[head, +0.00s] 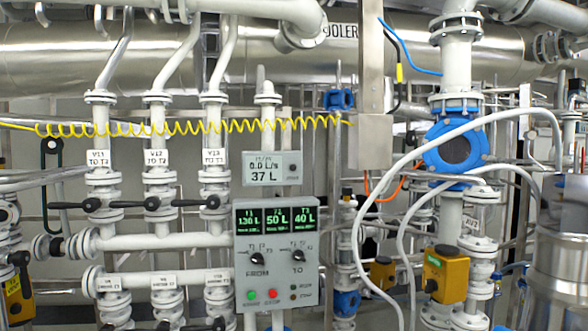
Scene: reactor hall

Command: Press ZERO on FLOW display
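The FLOW display (250,180) is a small light-grey box mounted above the larger control panel. Its screen shows two lines, which look like 0.0 L/s above and 37 L below. A small dark round button (293,168) sits to the right of the screen; its label is too small to read. My gripper is not in view, and nothing covers the front of the display.
Below hangs a grey control panel (243,283) with three green readouts, two selector knobs and green and red buttons. A yellow coiled cable (190,128) stretches across above the display. Valve pipes (157,120) stand left; white hoses (400,165) loop at right.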

